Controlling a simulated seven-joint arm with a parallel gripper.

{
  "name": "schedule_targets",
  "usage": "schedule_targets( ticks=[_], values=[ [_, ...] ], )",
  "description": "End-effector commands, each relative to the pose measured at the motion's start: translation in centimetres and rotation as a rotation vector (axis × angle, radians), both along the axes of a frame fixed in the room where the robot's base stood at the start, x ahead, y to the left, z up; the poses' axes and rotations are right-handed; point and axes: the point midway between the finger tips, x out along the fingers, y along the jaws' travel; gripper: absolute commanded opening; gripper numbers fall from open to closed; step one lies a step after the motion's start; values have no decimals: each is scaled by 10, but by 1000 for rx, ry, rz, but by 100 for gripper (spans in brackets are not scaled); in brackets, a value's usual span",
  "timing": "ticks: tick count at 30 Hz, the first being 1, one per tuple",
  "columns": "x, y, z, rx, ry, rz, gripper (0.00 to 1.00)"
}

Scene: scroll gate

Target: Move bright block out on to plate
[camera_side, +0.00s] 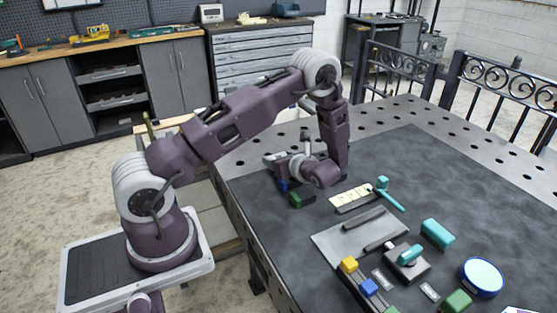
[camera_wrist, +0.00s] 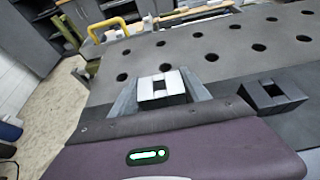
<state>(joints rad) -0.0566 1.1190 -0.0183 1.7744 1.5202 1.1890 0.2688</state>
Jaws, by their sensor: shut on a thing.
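My gripper (camera_side: 272,160) is at the table's left side in the side view, turned sideways. In the wrist view its fingers (camera_wrist: 162,92) are shut on a small block with a white and dark face (camera_wrist: 160,84). I cannot tell whether this is the bright block. A teal block (camera_side: 438,233) lies left of and behind the plate. A yellow block (camera_side: 349,265), a blue block (camera_side: 369,287) and a green block (camera_side: 457,302) are near the front.
A dark green block (camera_side: 302,200) and a blue piece (camera_side: 283,185) are close below my gripper. A cream marked strip (camera_side: 350,194), a teal T-shaped piece (camera_side: 388,192), a grey panel with dark bars (camera_side: 340,238) and a dark box with a teal handle (camera_side: 406,262) occupy the mat's middle.

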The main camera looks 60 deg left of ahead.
Motion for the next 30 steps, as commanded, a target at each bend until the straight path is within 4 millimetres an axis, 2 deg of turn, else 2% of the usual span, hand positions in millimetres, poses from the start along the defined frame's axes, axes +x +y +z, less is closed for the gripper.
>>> schedule_targets(
  ticks=[23, 24, 26, 30],
  values=[
    [-1, 0, -17, -3, 1, 2, 0],
    [-1, 0, -18, -6, 1, 3, 62],
    [-1, 0, -18, -6, 1, 3, 74],
    [-1, 0, -18, -7, 0, 3, 76]
  ],
)
